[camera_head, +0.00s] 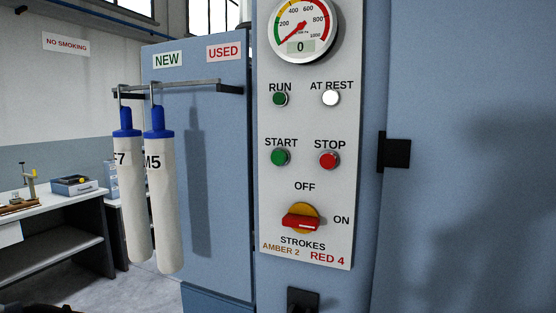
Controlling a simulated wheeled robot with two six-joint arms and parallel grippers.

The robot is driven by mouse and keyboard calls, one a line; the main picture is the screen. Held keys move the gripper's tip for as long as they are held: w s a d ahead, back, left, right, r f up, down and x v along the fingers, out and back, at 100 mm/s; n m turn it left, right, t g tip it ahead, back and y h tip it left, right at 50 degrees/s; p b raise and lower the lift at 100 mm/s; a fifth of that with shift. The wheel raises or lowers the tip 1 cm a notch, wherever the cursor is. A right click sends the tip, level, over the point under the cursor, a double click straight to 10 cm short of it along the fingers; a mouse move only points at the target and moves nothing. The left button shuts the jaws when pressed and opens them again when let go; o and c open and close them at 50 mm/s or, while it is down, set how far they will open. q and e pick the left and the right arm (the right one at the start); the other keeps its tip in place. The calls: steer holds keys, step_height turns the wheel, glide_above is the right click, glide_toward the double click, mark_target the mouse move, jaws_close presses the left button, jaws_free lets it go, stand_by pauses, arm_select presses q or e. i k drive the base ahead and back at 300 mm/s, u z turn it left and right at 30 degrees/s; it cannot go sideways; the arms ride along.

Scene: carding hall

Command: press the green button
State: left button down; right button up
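The green START button (280,157) sits in a metal ring on the pale control panel (305,185), under its START label. It is at the left of the red STOP button (328,159). Above it is a dark green RUN lamp (280,99), beside a bright white AT REST lamp (331,98).
A red-handled rotary switch (301,218) lies roughly horizontal below the buttons. The gauge (302,28) shows 0. Two white cylinders (160,205) with blue tops hang from a rail at left. A black bracket (394,152) juts out at right. A bench (50,225) stands far left.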

mark_target(279, 158)
steer(key=z, duration=1.05)
steer(key=i, duration=0.75)
steer(key=u, duration=2.2)
